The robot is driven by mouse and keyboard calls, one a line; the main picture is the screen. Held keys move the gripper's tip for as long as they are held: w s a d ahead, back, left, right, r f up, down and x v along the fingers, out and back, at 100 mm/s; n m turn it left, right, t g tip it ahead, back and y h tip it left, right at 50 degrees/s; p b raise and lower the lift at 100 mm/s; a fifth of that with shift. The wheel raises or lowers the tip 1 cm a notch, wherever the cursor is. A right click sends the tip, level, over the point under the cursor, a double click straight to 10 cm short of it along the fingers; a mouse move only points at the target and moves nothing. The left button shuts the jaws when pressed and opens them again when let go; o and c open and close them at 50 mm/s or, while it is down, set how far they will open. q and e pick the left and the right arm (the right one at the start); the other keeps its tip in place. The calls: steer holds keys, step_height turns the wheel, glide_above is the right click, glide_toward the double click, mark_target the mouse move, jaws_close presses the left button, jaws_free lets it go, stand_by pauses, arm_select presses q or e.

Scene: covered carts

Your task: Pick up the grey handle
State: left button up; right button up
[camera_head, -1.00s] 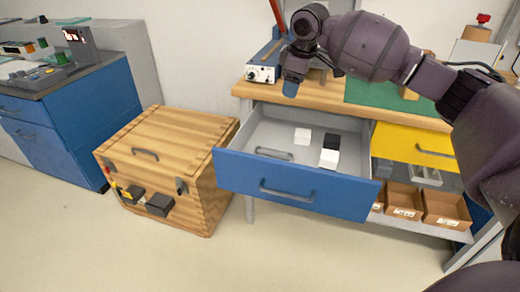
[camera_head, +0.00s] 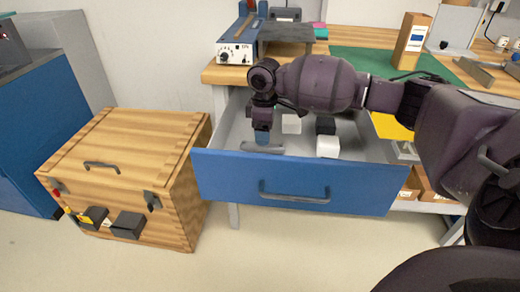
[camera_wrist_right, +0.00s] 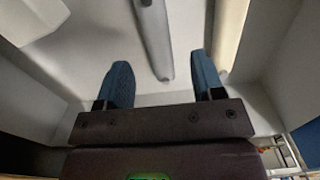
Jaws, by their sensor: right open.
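The grey handle (camera_head: 272,149) lies in the open blue drawer (camera_head: 225,172), close behind its front panel. In the head view my right gripper (camera_head: 262,140) points down into the drawer over the handle's left end and hides part of it. In the right wrist view the grey handle (camera_wrist_right: 155,40) runs from the top edge down to the gap between the two blue fingers of my right gripper (camera_wrist_right: 163,80). The fingers are apart, one to each side of the handle's line, with nothing clamped. My left gripper is not in view.
White blocks (camera_head: 328,147) and a black block (camera_head: 325,126) lie in the drawer to the right of the handle. The drawer's walls stand close around the gripper. A wooden crate (camera_head: 120,150) stands at the left, and the workbench (camera_head: 225,75) is behind.

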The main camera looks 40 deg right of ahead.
mark_target(263, 148)
steer(key=f+b, duration=0.1)
steer(key=f, duration=0.2)
steer(key=f+b, duration=0.1)
steer(key=f, duration=0.1)
steer(key=shift+w+f+b, duration=0.15)
steer(key=shift+w+b, duration=0.1)
steer(key=shift+b, duration=0.05)
steer(key=shift+r, duration=0.25)
steer(key=shift+c, duration=0.3)
steer(key=shift+a, duration=0.1)
steer(key=c, duration=1)
